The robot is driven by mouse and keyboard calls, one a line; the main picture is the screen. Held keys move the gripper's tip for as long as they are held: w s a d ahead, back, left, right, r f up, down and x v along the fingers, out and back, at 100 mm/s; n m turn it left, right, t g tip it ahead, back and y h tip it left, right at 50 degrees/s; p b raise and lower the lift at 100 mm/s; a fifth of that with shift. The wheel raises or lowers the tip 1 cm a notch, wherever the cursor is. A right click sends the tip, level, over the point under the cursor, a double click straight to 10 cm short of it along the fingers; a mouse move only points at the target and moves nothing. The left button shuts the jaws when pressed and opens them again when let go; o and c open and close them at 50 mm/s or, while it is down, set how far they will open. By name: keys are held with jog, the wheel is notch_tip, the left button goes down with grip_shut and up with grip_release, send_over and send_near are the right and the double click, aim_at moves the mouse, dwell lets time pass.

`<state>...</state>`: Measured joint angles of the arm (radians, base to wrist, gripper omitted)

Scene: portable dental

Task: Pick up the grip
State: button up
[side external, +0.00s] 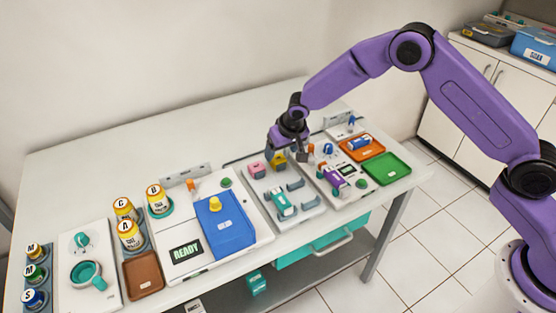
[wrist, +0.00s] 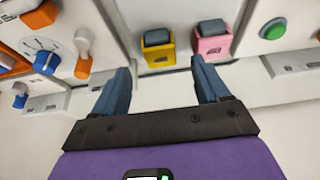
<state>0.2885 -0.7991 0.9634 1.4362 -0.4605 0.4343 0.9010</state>
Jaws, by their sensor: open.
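No thing in view is labelled as the grip, and I cannot tell for sure which one it is. A yellow block with a grey top (side external: 278,158) stands at the back of a white panel, beside a pink block (side external: 257,169). In the wrist view the yellow block (wrist: 156,50) lies ahead between my fingers and the pink block (wrist: 212,40) is just right of them. A teal-and-white handpiece (side external: 282,205) lies on the same panel near grey holders. My gripper (wrist: 160,66) is open and empty; in the side view (side external: 289,147) it is above the panel's back edge.
A purple handpiece (side external: 334,179) lies on the panel to the right. Orange (side external: 374,155) and green (side external: 388,168) trays are at the right end. A blue mat (side external: 226,232), jars and a brown tray (side external: 143,274) are left. The table's back strip (side external: 130,140) is clear.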

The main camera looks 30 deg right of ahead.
aim_at(278, 158)
jog(key=shift+x, duration=2.15)
jog(key=c, duration=1.1)
jog(key=shift+r, duration=0.1)
